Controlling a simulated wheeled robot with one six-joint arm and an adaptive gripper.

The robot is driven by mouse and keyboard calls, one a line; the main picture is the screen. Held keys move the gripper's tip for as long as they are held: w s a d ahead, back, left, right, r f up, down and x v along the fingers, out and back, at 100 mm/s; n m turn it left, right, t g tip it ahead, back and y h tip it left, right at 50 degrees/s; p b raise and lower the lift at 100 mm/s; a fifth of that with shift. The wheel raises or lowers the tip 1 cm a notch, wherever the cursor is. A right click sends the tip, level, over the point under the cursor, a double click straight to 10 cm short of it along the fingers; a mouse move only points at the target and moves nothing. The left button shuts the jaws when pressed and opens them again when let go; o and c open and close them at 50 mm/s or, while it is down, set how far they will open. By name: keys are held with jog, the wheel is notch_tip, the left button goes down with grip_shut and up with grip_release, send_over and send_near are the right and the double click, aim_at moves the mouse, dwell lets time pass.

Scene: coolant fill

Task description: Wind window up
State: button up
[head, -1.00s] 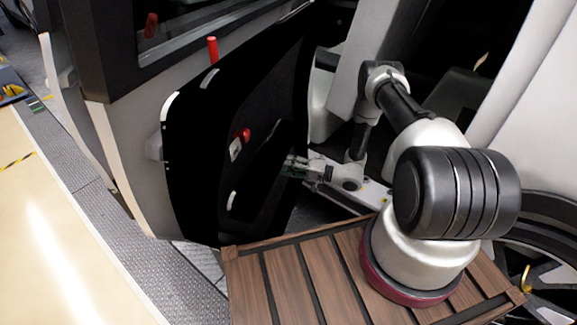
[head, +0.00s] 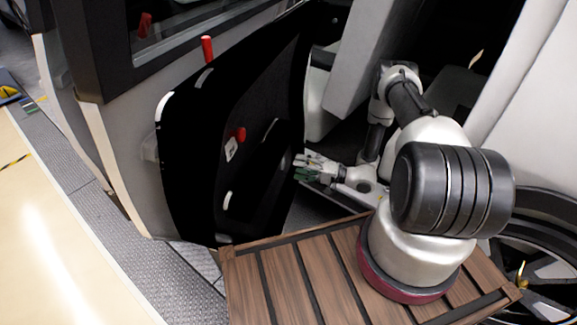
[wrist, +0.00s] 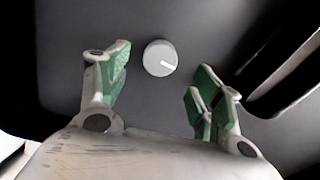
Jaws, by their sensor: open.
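An open vehicle door with a black inner panel (head: 190,165) stands in the middle of the head view. Its panel carries a red round part (head: 240,134), and a red pin (head: 208,48) rises from its top edge. My gripper (head: 297,167) is at the panel's right edge, open and empty. In the wrist view the open gripper (wrist: 158,92), with green finger pads, faces a dark surface. A round light-grey knob (wrist: 160,58) with a white mark shows between and beyond its fingertips, with no visible contact. I cannot tell how high the window glass stands.
A dark-framed window (head: 185,22) is at upper left. A slatted wooden platform (head: 290,285) lies below my arm. A grey seat (head: 355,60) and a wheel (head: 545,240) are to the right. Open floor (head: 60,240) lies at left.

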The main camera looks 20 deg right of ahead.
jog(key=v, duration=0.6)
dwell(0.3)
